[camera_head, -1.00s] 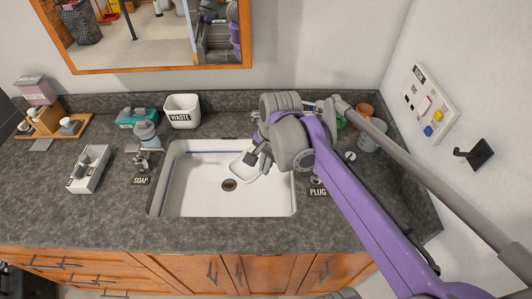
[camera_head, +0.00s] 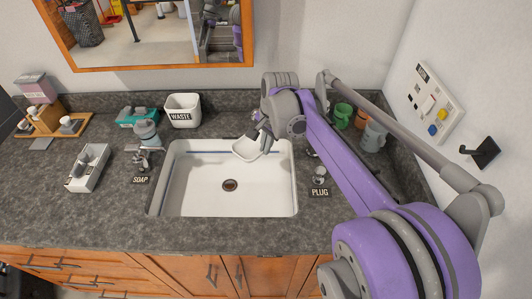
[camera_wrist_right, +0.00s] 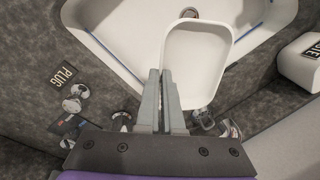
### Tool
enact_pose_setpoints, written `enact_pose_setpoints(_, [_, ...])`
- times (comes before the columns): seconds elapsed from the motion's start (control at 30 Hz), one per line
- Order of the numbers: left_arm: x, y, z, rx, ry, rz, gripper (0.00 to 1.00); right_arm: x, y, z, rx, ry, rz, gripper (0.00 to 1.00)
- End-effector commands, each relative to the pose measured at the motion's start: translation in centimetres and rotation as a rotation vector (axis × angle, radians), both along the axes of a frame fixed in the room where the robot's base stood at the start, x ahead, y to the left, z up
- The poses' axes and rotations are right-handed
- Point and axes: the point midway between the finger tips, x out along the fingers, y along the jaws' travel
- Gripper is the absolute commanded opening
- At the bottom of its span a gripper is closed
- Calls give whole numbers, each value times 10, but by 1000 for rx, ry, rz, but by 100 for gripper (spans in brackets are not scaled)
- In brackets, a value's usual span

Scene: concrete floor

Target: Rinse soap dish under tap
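The white soap dish (camera_head: 250,148) is over the back edge of the sink (camera_head: 195,195), toward its right half. My right gripper (camera_head: 262,137) is shut on the dish's rim and holds it tilted. In the right wrist view the dish (camera_wrist_right: 198,65) shows its shallow inside, and my right gripper's fingers (camera_wrist_right: 163,75) pinch its near left edge. No water stream shows. My right arm hides the area behind the sink, so I cannot make out the tap in the head view. My left gripper is not in view.
A soap dispenser (camera_head: 147,133), a waste bin (camera_head: 183,110) and a white caddy (camera_head: 88,168) stand left of the sink. A plug knob (camera_head: 320,178), a green cup (camera_head: 342,114) and a grey jug (camera_head: 374,136) stand at right. The sink basin is clear.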

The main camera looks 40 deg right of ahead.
Motion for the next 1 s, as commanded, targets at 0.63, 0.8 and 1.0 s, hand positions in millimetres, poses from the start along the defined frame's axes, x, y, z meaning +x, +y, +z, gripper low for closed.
enact_pose_setpoints(0.63, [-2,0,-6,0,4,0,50,43,-35,-11,0,0,0,0])
enact_pose_setpoints(0.8, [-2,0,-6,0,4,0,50,46,-38,-12,0,0,0,0])
enact_pose_setpoints(1.0, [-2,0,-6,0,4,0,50,46,-38,-12,0,0,0,0])
